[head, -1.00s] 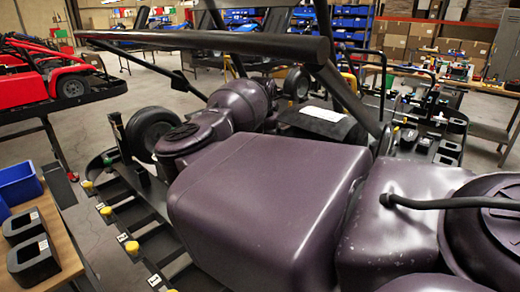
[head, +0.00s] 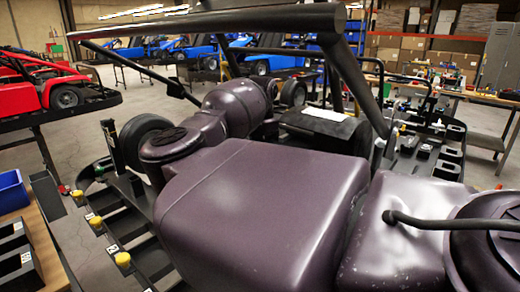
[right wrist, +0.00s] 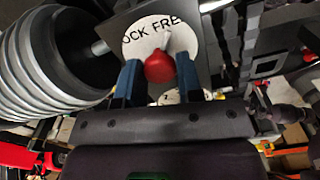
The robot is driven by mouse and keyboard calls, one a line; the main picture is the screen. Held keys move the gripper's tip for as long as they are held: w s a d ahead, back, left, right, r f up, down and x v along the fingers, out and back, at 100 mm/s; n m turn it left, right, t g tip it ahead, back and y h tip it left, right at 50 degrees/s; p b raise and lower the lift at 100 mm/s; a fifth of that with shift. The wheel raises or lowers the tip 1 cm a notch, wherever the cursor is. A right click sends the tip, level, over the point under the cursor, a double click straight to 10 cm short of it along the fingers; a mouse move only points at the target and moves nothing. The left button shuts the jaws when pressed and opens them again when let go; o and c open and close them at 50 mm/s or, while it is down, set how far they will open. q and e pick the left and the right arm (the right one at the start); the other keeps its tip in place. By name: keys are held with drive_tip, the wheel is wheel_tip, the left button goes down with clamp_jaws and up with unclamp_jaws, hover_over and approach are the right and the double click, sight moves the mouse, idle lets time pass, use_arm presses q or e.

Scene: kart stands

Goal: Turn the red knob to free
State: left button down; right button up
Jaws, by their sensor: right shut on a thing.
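The red knob (right wrist: 159,68) shows in the right wrist view in front of a round white plate (right wrist: 145,35) lettered "OCK FRE", its outer letters cut off. A light pointer-like piece (right wrist: 166,40) stands above the knob, close to the F of the right-hand word. My right gripper (right wrist: 158,62) is shut on the knob, with one blue finger on each side. In the head view my purple arm parts fill the middle and hide the right gripper and the knob. My left gripper is not in view.
A ribbed grey cylinder (right wrist: 55,55) lies close left of the plate in the right wrist view. In the head view, a thick dark bar (head: 215,22) crosses above. A blue bin (head: 13,190) and black trays (head: 20,262) stand at the left, a red kart (head: 50,85) behind.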

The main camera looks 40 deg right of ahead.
drive_tip(key=shift+r, duration=0.1)
idle(0.4)
drive_tip(key=o, duration=0.9)
wheel_tip(320, 180, up, 11)
drive_tip(key=shift+f, duration=0.1)
idle(0.4)
